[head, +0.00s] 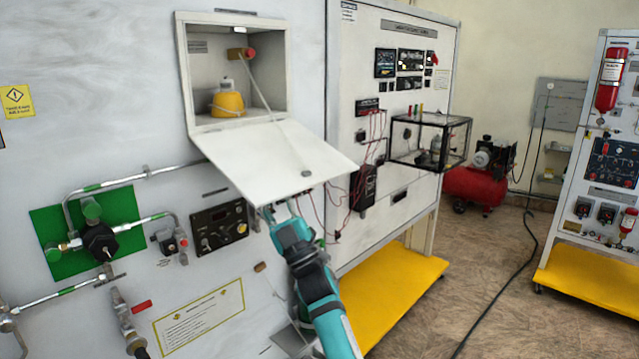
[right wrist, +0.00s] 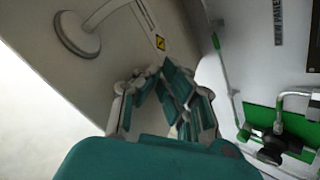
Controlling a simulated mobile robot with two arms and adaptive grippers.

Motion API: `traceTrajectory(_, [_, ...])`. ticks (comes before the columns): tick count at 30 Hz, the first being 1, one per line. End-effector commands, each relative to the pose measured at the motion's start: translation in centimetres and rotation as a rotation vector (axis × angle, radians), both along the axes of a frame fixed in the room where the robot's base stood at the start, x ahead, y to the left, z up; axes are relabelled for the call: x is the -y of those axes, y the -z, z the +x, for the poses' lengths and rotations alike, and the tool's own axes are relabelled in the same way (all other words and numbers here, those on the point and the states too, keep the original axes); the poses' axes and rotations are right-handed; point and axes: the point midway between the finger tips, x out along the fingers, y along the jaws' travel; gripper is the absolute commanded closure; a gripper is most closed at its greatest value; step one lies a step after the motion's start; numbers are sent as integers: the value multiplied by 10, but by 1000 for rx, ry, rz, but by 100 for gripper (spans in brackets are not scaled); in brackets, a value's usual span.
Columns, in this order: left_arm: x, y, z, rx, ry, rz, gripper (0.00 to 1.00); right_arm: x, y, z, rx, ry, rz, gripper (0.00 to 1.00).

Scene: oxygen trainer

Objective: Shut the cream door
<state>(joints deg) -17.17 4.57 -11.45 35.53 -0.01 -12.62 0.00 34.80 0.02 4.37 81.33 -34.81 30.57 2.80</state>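The cream door (head: 265,155) is a flat flap hinged along the lower edge of a recessed box (head: 183,75) in the white panel. It hangs open, sloping outward and down. A cord runs from inside the box to a small round fitting on the flap. My left gripper is out of view.
A yellow device (head: 229,102) sits inside the box. A green plate with valves (head: 85,225) and a black control box (head: 220,227) are on the panel below left. Red wires and a black-framed clear case (head: 455,145) are to the right.

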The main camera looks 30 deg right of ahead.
Motion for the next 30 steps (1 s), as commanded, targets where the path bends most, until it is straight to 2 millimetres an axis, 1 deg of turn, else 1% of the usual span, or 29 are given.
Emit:
traceTrajectory(1, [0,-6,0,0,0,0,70,0,-10,1,2,0,-1,100])
traceTrajectory(9, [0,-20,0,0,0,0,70,-2,-37,5,3,0,1,100])
traceTrajectory(12, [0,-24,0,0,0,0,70,-2,-44,6,2,0,0,100])
traceTrajectory(23, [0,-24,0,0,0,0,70,-2,-46,7,2,0,0,100])
traceTrajectory(26, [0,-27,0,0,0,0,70,-2,-50,6,3,1,0,100])
traceTrajectory(30, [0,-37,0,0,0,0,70,-2,-63,5,3,1,-1,100])
